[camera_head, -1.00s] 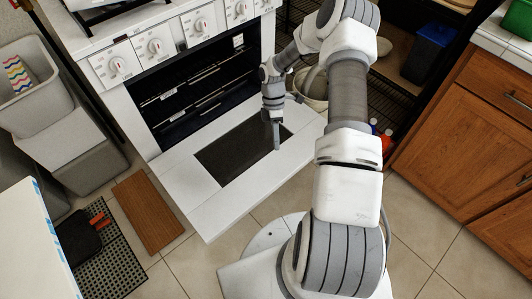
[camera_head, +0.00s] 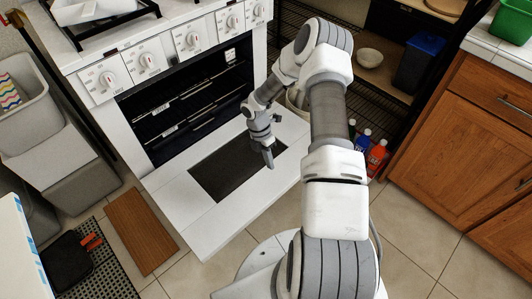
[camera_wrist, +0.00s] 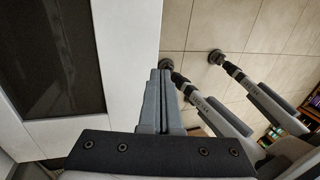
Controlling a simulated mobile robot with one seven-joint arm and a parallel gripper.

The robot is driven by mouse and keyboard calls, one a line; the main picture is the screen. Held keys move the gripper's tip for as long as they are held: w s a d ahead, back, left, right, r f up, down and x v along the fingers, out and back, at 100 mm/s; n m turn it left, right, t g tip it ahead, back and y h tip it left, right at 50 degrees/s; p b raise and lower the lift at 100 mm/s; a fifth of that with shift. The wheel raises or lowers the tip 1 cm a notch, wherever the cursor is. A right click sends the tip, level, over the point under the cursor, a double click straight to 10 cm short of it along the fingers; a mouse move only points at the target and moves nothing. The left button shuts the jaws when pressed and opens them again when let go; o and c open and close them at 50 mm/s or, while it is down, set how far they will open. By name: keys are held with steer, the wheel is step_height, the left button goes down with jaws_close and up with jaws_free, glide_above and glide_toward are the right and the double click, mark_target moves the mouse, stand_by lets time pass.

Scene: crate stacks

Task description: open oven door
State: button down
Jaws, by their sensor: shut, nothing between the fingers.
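The white oven door (camera_head: 225,215) is folded down, lying out in front of the oven opening. Its dark window (camera_head: 228,165) faces up. The oven cavity (camera_head: 185,110) with its racks is exposed. My gripper (camera_head: 269,158) is shut and empty, over the right part of the door near the window. In the wrist view, my gripper (camera_wrist: 158,82) points along the edge of the door (camera_wrist: 126,60), with the dark window (camera_wrist: 50,55) to its left. I cannot tell whether the fingertips touch the door.
Grey bins (camera_head: 40,120) stand left of the oven. A wooden board (camera_head: 140,232) lies on the floor by the door. Several bottles (camera_head: 375,155) stand right of my arm, before a wooden cabinet (camera_head: 470,140). Tiled floor (camera_head: 425,245) is free at the lower right.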

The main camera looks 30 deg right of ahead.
steer(key=shift+b+x, duration=0.3)
steer(key=shift+x, duration=1.05)
steer(key=b, duration=0.5)
glide_above(276, 193)
step_height(276, 193, down, 9)
steer(key=shift+w+f, duration=0.15)
